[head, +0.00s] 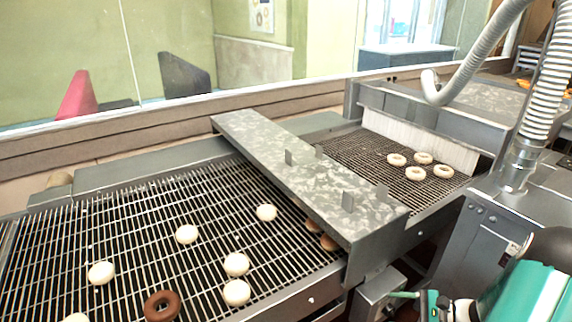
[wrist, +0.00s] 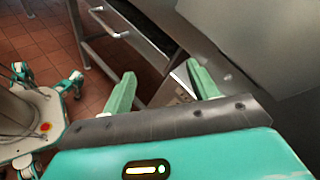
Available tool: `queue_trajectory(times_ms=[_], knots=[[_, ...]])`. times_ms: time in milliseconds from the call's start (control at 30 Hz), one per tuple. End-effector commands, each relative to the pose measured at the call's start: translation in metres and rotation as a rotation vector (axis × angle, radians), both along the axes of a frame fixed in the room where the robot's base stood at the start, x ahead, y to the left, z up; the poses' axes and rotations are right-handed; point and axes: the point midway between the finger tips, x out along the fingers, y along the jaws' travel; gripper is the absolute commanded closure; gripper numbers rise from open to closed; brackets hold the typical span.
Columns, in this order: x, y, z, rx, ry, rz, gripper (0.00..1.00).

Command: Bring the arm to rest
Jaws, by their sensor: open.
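My gripper (wrist: 160,88) shows in the wrist view with its two green fingers spread apart and nothing between them. It is beside the metal machine's side, with the tiled floor below. In the head view a green part of my arm (head: 525,292) shows at the lower right corner, beside the conveyor's side; the fingertips cannot be made out clearly there.
A wire conveyor (head: 130,225) carries several white doughnuts (head: 237,264) and a brown ring (head: 161,305). A metal cover (head: 300,165) bridges it. White rings (head: 422,158) lie on the far belt. A ribbed hose (head: 545,95) hangs at right. Red floor tiles (wrist: 40,45) are clear.

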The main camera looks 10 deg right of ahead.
Motion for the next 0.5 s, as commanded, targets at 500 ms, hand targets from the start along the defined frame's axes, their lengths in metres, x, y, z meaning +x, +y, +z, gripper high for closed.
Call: queue_trajectory(times_ms=[500], knots=[[0.001, 0.131, 0.132, -0.571, -0.005, 0.574, 0.41]])
